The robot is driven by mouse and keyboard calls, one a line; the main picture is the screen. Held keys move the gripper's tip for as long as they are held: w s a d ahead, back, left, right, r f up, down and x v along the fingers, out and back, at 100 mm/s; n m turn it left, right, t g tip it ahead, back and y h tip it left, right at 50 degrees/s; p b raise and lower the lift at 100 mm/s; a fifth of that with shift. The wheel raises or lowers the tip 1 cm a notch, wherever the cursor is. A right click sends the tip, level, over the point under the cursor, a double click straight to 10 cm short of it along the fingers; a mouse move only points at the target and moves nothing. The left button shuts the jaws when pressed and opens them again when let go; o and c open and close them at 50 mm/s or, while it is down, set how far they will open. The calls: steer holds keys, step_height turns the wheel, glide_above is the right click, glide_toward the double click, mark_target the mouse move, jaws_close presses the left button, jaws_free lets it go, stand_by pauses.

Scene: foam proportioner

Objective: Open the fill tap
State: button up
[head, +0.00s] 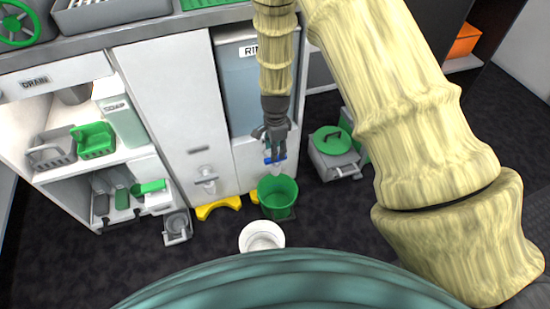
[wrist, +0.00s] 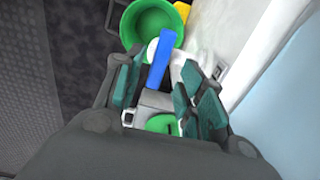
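A tap with a blue lever (head: 275,160) sits low on the front below the blue-grey tank, above a green bucket (head: 278,192). My gripper (head: 271,140) points down right at this tap and hides part of it. In the wrist view the blue lever (wrist: 160,60) lies between the spread fingers of my gripper (wrist: 160,72), which is open. I cannot tell whether a finger touches the lever. A second, pale tap (head: 206,178) is on the white panel to the left. No label reading "fill" is legible.
The tank (head: 240,85) bears a partly hidden label starting "RIN". A grey bin with a green lid (head: 332,155) stands to the right. A white bucket (head: 262,236) and a small grey container (head: 177,225) are on the dark floor. Shelves (head: 110,160) at left hold green and grey items.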

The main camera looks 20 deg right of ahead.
steer(key=shift+f+b, duration=0.5)
steer(key=shift+f, duration=1.65)
jaws_close()
